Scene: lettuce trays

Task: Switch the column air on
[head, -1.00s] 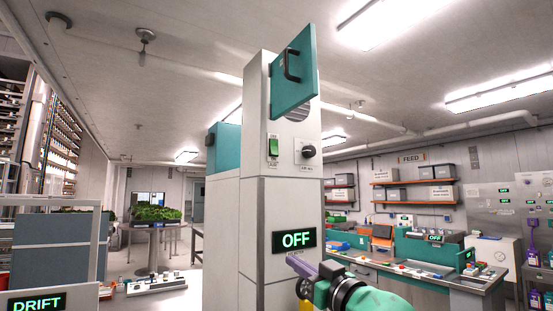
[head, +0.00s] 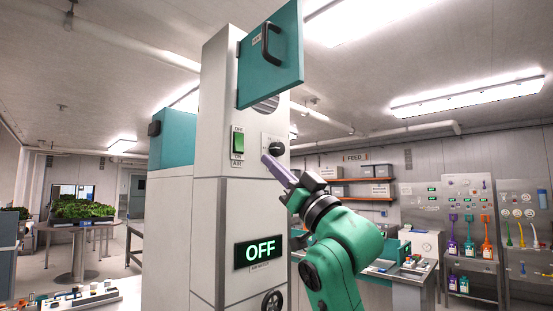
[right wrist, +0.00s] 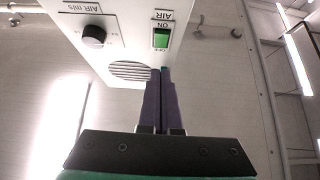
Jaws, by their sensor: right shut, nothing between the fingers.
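The white air column (head: 212,230) stands in the middle of the head view. Its green rocker switch (head: 237,143) is on the front face, with OFF above, ON below and an AIR label. It also shows in the right wrist view (right wrist: 161,39), where the labels appear upside down. A dark display (head: 259,252) lower down reads OFF. My right gripper (head: 266,160), with purple fingers, is shut and empty. Its tips are in front of the column, below and right of the switch; I cannot tell whether they touch it. My left gripper is out of view.
A black dial (head: 278,148) sits right of the switch, close to my right fingers. A teal door (head: 285,75) hangs open above, with a round vent behind it. A black handwheel (head: 272,301) is below the display. A bench (head: 402,281) stands at the right.

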